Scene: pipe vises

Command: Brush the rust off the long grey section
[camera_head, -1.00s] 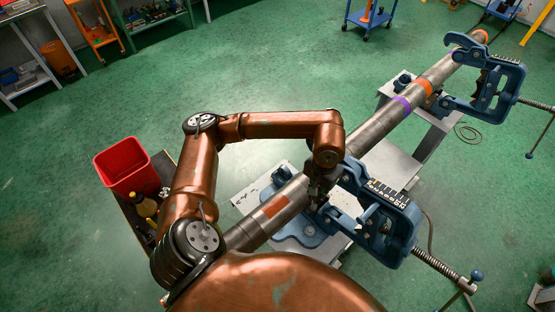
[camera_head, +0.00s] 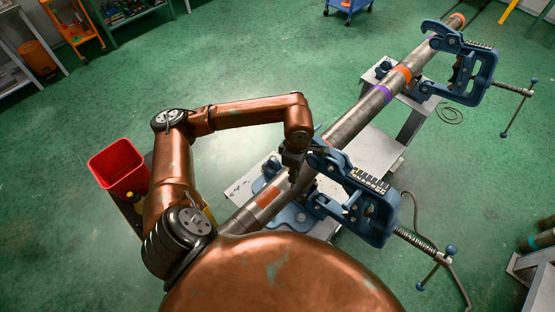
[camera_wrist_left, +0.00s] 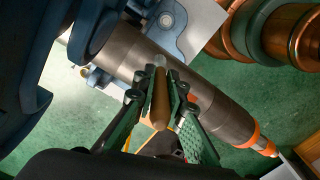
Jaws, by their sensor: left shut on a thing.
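A long grey pipe (camera_head: 348,126) runs diagonally through two blue vises, the near one (camera_head: 362,190) and the far one (camera_head: 468,68). It carries a purple band (camera_head: 382,94), an orange band (camera_head: 403,75) and a rust-brown patch (camera_head: 267,197) left of the near vise. My left gripper (camera_head: 294,172) is at the pipe, close beside the near vise. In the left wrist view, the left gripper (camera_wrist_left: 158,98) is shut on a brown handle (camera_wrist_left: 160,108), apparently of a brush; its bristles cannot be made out. The pipe (camera_wrist_left: 205,98) lies behind it; contact cannot be told. My right gripper is not in view.
A red bin (camera_head: 118,168) stands at the left beside my arm. A white bench (camera_head: 375,150) is under the pipe. The near vise's screw handle (camera_head: 436,268) sticks out to the lower right. More pipes (camera_head: 538,240) lie at the right edge. Green floor is open around.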

